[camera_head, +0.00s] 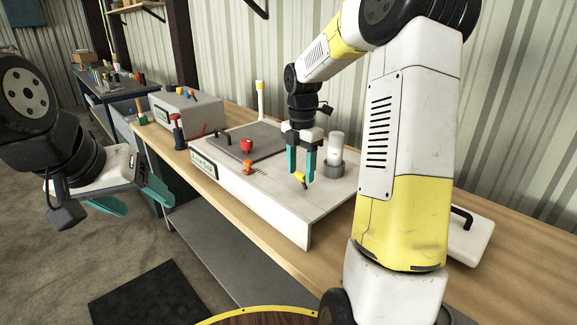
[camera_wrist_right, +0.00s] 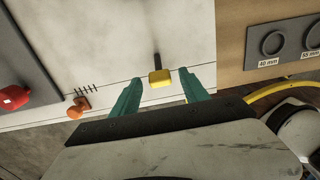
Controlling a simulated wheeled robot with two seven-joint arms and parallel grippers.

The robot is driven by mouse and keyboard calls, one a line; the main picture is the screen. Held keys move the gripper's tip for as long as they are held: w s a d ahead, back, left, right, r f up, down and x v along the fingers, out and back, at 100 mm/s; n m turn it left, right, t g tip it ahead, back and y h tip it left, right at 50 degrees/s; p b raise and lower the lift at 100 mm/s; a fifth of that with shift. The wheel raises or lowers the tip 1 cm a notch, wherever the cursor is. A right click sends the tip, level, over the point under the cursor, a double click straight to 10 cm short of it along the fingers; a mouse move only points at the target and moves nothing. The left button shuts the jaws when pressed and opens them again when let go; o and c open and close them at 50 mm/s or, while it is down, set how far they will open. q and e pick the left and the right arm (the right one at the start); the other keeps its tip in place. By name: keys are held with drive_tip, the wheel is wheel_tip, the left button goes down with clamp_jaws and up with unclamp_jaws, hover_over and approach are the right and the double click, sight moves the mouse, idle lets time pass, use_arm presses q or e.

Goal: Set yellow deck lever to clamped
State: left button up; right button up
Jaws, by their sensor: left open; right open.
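The yellow deck lever (camera_head: 299,177) stands on the white top of the bench unit, near its front edge. In the right wrist view its yellow grip (camera_wrist_right: 160,78) sits at the end of a dark stem and shows between the fingertips. My right gripper (camera_head: 302,177) is open, teal fingers pointing down, right at the lever. Gaps show on both sides of the grip in the wrist view (camera_wrist_right: 160,75); whether the fingers touch it I cannot tell. My left gripper (camera_head: 147,204) is open and empty, off the bench to the left.
A red knob (camera_head: 246,146) and an orange handle (camera_head: 248,167) stand left of the lever. A white cylinder (camera_head: 335,147) in a grey collar stands close on the right. A yellow-topped post (camera_head: 260,98) rises behind.

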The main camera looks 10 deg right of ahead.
drive_tip(key=shift+f, duration=0.25)
drive_tip(key=shift+c, duration=0.4)
clamp_jaws()
idle(0.9)
